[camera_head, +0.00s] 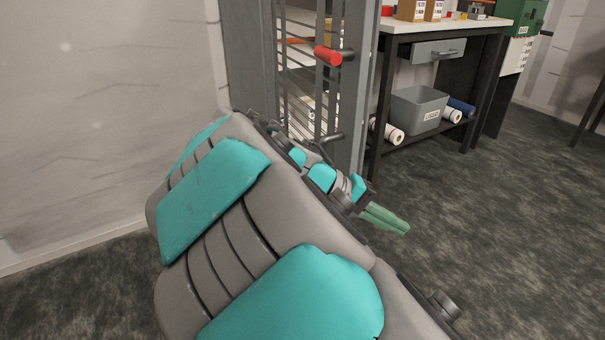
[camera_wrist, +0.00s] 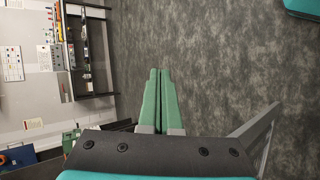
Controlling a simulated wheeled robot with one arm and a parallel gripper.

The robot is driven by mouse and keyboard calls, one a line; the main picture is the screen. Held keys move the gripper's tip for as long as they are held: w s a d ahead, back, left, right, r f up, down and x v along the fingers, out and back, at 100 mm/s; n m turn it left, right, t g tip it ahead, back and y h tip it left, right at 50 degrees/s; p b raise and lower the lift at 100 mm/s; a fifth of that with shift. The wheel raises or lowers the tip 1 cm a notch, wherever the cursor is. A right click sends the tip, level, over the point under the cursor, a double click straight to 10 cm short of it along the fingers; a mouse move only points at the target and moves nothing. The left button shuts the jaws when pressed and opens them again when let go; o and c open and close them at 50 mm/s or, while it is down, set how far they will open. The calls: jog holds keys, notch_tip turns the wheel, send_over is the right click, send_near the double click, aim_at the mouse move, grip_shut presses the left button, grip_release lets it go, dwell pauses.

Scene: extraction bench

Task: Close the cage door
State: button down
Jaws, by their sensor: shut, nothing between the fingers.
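The cage door (camera_head: 360,85) shows in the head view at top centre as a grey upright frame with dark bars. A red-gripped handle (camera_head: 328,55) sticks out to its left, and a dark lever (camera_head: 330,137) sits lower. My arm hides the lower part, and I cannot tell how far the door stands open. My gripper (camera_head: 408,229) has its green fingers to the right of the frame's lower part, over the carpet. In the wrist view the fingers (camera_wrist: 159,72) are together with nothing between them. A grey slanted bar (camera_wrist: 262,124) is at right there; I cannot tell what it belongs to.
A workbench (camera_head: 450,28) with a drawer (camera_head: 438,49) stands right of the cage. Its low shelf holds a grey bin (camera_head: 418,110) and rolls (camera_head: 393,134). A plain wall (camera_head: 110,110) is at left. The dark carpet (camera_head: 490,240) at right is clear.

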jog(key=w+a+r+n+t+h, duration=0.15)
jog(key=a+t, duration=0.25)
jog(key=a, duration=0.6)
jog(key=w+a+n+t, duration=0.2)
jog(key=a+n+t, duration=0.1)
jog(key=a, duration=0.6)
jog(key=w+a+r+n+t+h, duration=0.15)
jog(key=a+t, duration=0.25)
jog(key=a, duration=0.6)
jog(key=s+d+x, duration=0.1)
jog(key=s+x, duration=0.1)
jog(key=x, duration=1.1)
jog(key=shift+d+f, duration=0.45)
jog(key=shift+f, duration=0.1)
